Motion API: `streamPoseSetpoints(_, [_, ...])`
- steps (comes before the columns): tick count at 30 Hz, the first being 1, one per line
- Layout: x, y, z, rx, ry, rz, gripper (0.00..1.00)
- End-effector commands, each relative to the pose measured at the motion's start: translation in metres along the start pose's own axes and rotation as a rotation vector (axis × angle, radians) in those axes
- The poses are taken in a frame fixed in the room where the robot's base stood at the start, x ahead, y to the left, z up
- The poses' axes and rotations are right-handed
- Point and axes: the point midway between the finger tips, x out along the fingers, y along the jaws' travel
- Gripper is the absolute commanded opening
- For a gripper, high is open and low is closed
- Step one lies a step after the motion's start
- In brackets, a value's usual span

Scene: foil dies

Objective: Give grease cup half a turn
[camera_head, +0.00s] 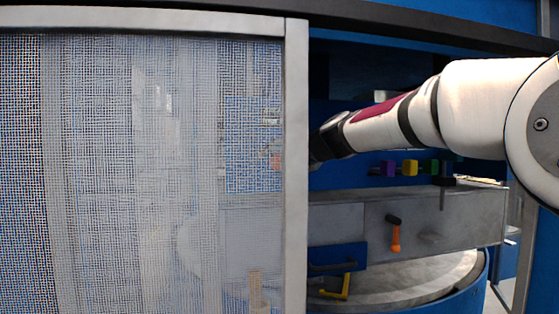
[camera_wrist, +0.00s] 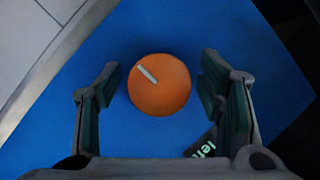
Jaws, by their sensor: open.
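The grease cup appears as a round orange cap (camera_wrist: 160,88) on a blue surface in the wrist view. A short pale bar mark lies on its top, slanting from upper left toward the centre. My gripper (camera_wrist: 160,80) is open, with one finger to the left of the cap and one to the right. Gaps show between the cap and both fingers; how far above it the fingertips are I cannot tell. In the head view my arm reaches through the opening, and my gripper is hidden behind the door frame and mesh.
A dark label (camera_wrist: 204,146) reading "left" lies by the right finger. A mesh door (camera_head: 150,170) with a grey frame (camera_head: 296,150) covers the head view's left. Right of it are a grey box (camera_head: 460,215) with an orange handle (camera_head: 395,236), coloured blocks and a round metal top (camera_head: 415,278).

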Motion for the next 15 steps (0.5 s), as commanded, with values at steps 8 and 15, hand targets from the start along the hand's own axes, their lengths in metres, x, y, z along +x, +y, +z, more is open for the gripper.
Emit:
streamPoseSetpoints(8, [0.0062,0.0005,-0.0001,0.0,0.001,0.001,0.62])
streamPoseSetpoints(15, [0.0061,0.0007,0.0,0.0,0.001,0.001,0.4])
